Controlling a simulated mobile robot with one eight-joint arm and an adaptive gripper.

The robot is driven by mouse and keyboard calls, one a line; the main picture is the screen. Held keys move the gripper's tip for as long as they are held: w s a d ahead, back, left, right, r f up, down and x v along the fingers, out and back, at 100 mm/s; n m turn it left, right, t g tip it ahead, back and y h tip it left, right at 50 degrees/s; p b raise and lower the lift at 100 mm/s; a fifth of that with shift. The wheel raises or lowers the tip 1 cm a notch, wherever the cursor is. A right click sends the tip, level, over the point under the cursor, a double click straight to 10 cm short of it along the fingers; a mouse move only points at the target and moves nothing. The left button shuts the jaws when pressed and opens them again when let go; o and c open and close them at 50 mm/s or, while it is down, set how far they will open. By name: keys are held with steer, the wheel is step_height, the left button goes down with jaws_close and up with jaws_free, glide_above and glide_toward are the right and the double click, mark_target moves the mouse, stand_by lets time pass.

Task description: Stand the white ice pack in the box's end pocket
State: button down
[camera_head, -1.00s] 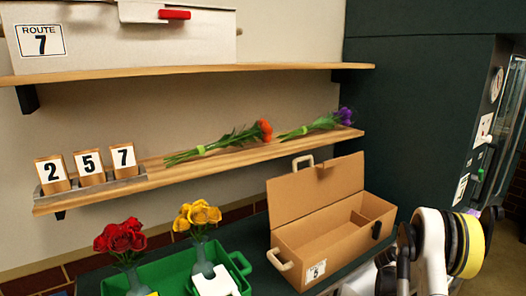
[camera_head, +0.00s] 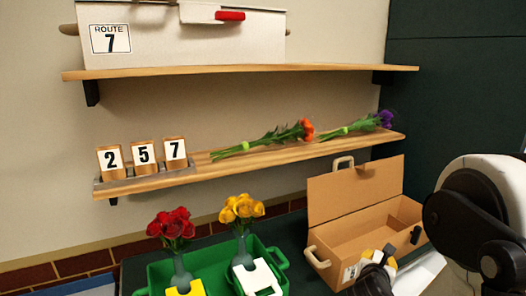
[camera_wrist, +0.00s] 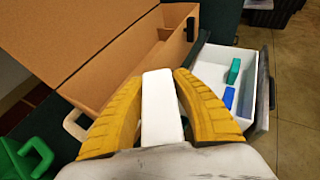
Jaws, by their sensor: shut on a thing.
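My gripper (camera_wrist: 160,100) has two yellow fingers shut on the white ice pack (camera_wrist: 160,108), which points away from the wrist between them. In the head view my gripper (camera_head: 378,258) is low in front of the open cardboard box (camera_head: 345,238), and the pack is hard to make out there. The box also shows in the wrist view (camera_wrist: 70,40), ahead and to the left of the pack. Its lid stands up at the back. An end pocket is at the box's right end in the head view, its inside partly hidden. The pack is outside the box.
A green tray (camera_head: 215,262) with red and yellow flowers in vases is left of the box. Shelves above hold bouquets (camera_head: 265,140), number cards and a white case (camera_head: 180,30).

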steer(key=s+a+r+n+y+b, duration=0.1)
steer(key=a+r+y, duration=0.1)
steer(key=a, duration=0.7)
steer(key=s+a+r+n+t+y+b, duration=0.1)
steer(key=a+r+n, duration=0.1)
steer(key=a, duration=0.7)
steer(key=shift+s+a+r+n+t+y+b, duration=0.3)
steer(key=shift+a+y+b, duration=0.05)
steer(key=shift+a+y, duration=0.05)
steer(key=shift+r, duration=0.1)
